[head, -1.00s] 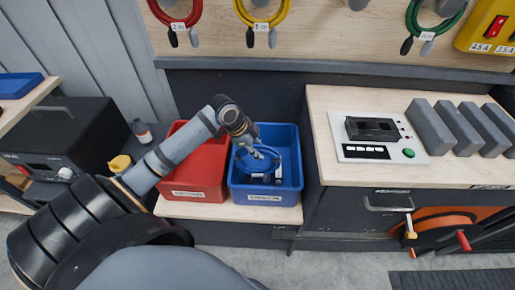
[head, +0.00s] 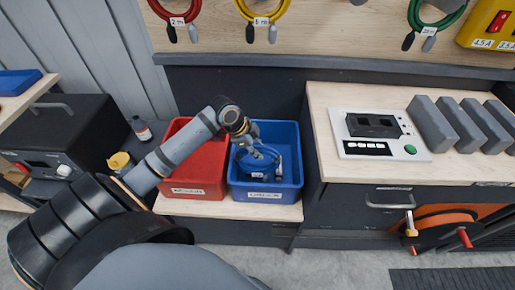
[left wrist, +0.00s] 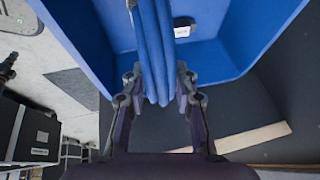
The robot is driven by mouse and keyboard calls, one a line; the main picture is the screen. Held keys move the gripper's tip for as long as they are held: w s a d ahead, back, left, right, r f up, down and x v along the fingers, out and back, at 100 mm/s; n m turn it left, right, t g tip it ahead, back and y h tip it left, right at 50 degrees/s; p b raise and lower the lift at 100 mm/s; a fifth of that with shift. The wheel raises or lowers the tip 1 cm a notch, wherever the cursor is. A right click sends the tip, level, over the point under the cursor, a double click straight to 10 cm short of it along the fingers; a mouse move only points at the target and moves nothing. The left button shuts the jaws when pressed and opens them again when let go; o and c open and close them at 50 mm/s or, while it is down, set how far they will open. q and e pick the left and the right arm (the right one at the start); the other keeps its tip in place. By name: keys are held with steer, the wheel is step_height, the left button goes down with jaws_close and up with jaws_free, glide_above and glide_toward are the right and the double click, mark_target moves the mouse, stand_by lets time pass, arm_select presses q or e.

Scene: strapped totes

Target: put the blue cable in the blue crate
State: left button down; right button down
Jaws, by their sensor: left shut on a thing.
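The blue cable (head: 258,170) is a coil with a small white tag, and it shows at the blue crate (head: 264,197) in the head view. My left gripper (head: 262,152) is over the crate's opening and shut on the cable. In the left wrist view the cable (left wrist: 155,50) hangs as several blue strands between the fingers of my left gripper (left wrist: 158,85), with the blue crate (left wrist: 215,62) around and beyond it. I cannot tell whether the coil touches the crate floor. My right gripper is not in view.
A red crate (head: 195,180) stands directly left of the blue crate on the same low wooden shelf. A workbench (head: 330,173) with a white test device (head: 375,152) rises to the right. Red, yellow and green cables hang on the board behind.

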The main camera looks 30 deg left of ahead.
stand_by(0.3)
arm_select(q)
steer(key=c, duration=1)
jaws_free()
steer(key=shift+o, duration=0.2)
steer(key=shift+s+f, duration=0.1)
steer(key=shift+f, duration=0.05)
steer(key=v, duration=0.6)
steer(key=shift+a, duration=0.25)
steer(key=shift+s+d+r, duration=0.1)
steer(key=shift+s+r, duration=0.15)
steer(key=shift+r, duration=0.55)
